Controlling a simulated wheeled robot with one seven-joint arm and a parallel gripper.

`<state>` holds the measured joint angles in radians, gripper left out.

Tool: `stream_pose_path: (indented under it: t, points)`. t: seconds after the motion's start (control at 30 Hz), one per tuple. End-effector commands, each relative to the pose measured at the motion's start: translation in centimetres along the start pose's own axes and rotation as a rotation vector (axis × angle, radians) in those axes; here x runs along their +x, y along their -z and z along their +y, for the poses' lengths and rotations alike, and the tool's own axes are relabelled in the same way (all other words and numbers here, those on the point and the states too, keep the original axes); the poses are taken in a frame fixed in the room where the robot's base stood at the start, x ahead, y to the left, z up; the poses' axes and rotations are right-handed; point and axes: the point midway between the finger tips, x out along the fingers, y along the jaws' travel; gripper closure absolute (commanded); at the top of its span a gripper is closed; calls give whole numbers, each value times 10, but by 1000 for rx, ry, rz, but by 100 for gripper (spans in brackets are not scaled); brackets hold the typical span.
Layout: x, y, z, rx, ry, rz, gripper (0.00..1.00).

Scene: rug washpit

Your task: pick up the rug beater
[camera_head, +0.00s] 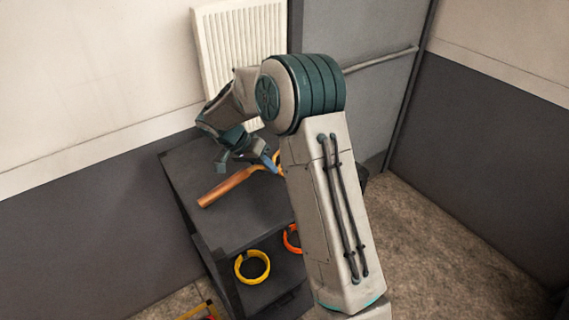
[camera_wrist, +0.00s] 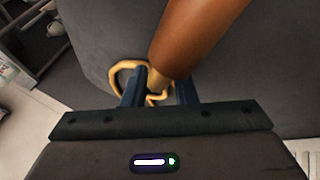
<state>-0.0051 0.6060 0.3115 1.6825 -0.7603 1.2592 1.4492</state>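The rug beater has a brown handle (camera_head: 228,187) that lies slanted over the top of a dark stand (camera_head: 255,215) in the head view. In the wrist view its thick brown handle (camera_wrist: 195,38) runs to the upper right, and its yellow looped head (camera_wrist: 116,76) shows behind the left finger. My gripper (camera_head: 250,163) is low over the stand at the beater's head end, partly hidden by my arm. In the wrist view my gripper's two blue fingers (camera_wrist: 161,90) stand apart, on either side of the beater's narrow yellow neck, with a small gap on the right.
A yellow ring (camera_head: 252,267) and an orange ring (camera_head: 291,239) lie on a lower level of the stand. A white radiator (camera_head: 240,45) hangs on the wall behind. Brown floor (camera_head: 430,245) is clear at the right.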

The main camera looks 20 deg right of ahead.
Motion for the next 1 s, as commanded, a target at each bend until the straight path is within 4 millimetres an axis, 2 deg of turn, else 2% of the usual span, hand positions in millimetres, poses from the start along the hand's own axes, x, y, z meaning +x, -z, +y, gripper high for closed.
stream_pose_path:
  t: [0.03, 0.07, 0.13, 0.47, 0.67, 0.83, 1.0]
  points:
    - [0, 0, 0, 0, 0, 0, 75]
    - [0, 0, 0, 0, 0, 0, 80]
    - [0, 0, 0, 0, 0, 0, 100]
    - [-1, 1, 0, 1, 0, 1, 100]
    - [-10, 5, 4, 3, 2, 3, 100]
    - [-34, 15, 17, 6, 5, 4, 100]
    - [-45, 0, 49, 2, 1, 3, 100]
